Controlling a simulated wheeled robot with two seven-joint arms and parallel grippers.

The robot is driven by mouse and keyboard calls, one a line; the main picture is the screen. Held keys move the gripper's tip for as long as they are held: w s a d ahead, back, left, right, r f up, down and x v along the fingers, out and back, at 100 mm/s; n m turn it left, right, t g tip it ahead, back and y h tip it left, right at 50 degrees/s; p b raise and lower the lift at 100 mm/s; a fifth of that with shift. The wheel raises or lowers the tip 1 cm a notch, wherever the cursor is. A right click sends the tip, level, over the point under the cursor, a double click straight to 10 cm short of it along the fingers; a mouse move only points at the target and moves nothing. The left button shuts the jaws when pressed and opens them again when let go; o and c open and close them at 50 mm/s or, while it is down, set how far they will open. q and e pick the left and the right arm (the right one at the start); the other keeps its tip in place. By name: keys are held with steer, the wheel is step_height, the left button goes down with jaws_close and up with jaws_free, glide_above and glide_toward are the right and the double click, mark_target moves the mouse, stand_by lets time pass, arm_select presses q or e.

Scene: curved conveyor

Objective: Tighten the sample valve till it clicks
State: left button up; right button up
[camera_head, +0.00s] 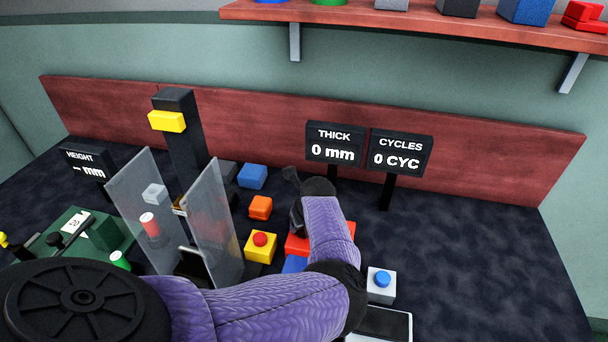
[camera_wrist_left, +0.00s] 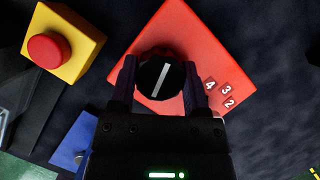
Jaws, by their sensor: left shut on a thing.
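The sample valve shows in the left wrist view as a round black knob (camera_wrist_left: 160,77) with a white pointer line, on a red box (camera_wrist_left: 185,28). The numerals 4, 3 and 2 show on the box right of the knob. The pointer is slightly tilted from the picture's vertical. My left gripper (camera_wrist_left: 162,82) has one finger on each side of the knob and is shut on it. In the head view my left gripper (camera_head: 296,217) is over the red box (camera_head: 297,245), and my arm hides the knob. My right gripper is not in view.
A yellow box with a red button (camera_head: 260,239) stands left of the red box. A white box with a blue button (camera_head: 382,279) stands right. Clear panels (camera_head: 216,225) flank a black column. Displays read THICK 0 mm (camera_head: 335,149) and CYCLES 0 CYC (camera_head: 400,153). The right tabletop is clear.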

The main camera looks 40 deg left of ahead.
arm_select(q)
steer(key=o, duration=1.2)
steer(key=shift+r, duration=0.15)
steer(key=shift+o, duration=0.4)
steer(key=shift+d+r, duration=0.1)
steer(key=shift+r, duration=0.15)
steer(key=p+v, duration=0.5)
steer(key=v, duration=0.4)
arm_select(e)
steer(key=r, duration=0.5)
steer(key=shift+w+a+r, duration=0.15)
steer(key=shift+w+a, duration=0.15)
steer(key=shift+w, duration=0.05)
arm_select(q)
steer(key=shift+r, duration=0.1)
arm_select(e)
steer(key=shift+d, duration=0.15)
